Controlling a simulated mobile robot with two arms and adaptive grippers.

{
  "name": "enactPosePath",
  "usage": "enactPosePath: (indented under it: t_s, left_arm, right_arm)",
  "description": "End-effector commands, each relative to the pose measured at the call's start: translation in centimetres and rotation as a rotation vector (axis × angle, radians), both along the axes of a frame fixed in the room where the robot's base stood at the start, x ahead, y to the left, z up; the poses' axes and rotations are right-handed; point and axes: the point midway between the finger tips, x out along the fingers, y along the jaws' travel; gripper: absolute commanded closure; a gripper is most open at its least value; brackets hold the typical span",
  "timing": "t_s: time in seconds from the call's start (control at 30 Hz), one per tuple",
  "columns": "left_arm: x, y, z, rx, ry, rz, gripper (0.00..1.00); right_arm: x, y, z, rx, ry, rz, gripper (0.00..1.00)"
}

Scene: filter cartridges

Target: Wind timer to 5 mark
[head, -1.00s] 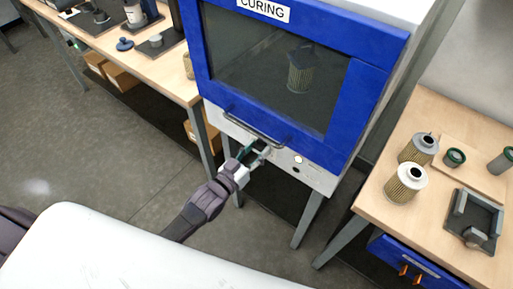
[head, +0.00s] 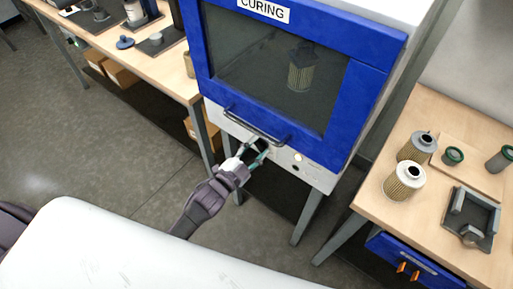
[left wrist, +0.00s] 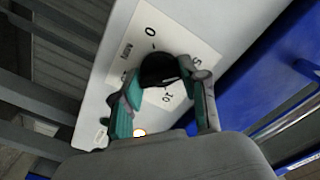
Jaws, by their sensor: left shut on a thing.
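The timer has a round black knob (left wrist: 158,69) on a white dial plate (left wrist: 151,31) printed with 0, 5, 10 and "min". In the left wrist view my left gripper (left wrist: 165,80) has its green-padded fingers on either side of the knob, shut on it. The knob's pointer is not clear, so I cannot tell its setting. In the head view my left gripper (head: 257,150) is at the lower front panel of the blue curing oven (head: 360,110), just under the door handle. My right gripper is not in view.
The oven's door handle (head: 256,128) runs close above my left gripper. A filter cartridge (head: 301,72) shows behind the door glass. A wooden table (head: 375,200) at right holds several cartridges and a dark fixture (head: 472,218). A bench (head: 165,68) stands at left.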

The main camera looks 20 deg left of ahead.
Motion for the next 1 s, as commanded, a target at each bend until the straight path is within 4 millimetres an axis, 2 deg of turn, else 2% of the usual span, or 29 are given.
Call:
enactPosePath:
  t_s: [0.4, 0.93, 0.97, 1.0]
  left_arm:
    - [-0.07, -0.01, -0.12, 0.163, -0.057, -0.001, 0.91]
    - [-0.07, -0.01, -0.13, 0.181, -0.062, 0.000, 0.91]
    - [-0.06, -0.02, -0.13, 0.181, -0.062, 0.000, 0.52]
    - [-0.06, -0.01, -0.12, 0.181, -0.062, 0.000, 0.45]
  right_arm:
    - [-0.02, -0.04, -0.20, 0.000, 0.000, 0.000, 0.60]
    - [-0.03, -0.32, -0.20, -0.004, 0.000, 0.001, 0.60]
    - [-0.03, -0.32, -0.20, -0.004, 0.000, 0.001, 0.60]
    - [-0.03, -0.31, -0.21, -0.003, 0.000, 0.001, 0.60]
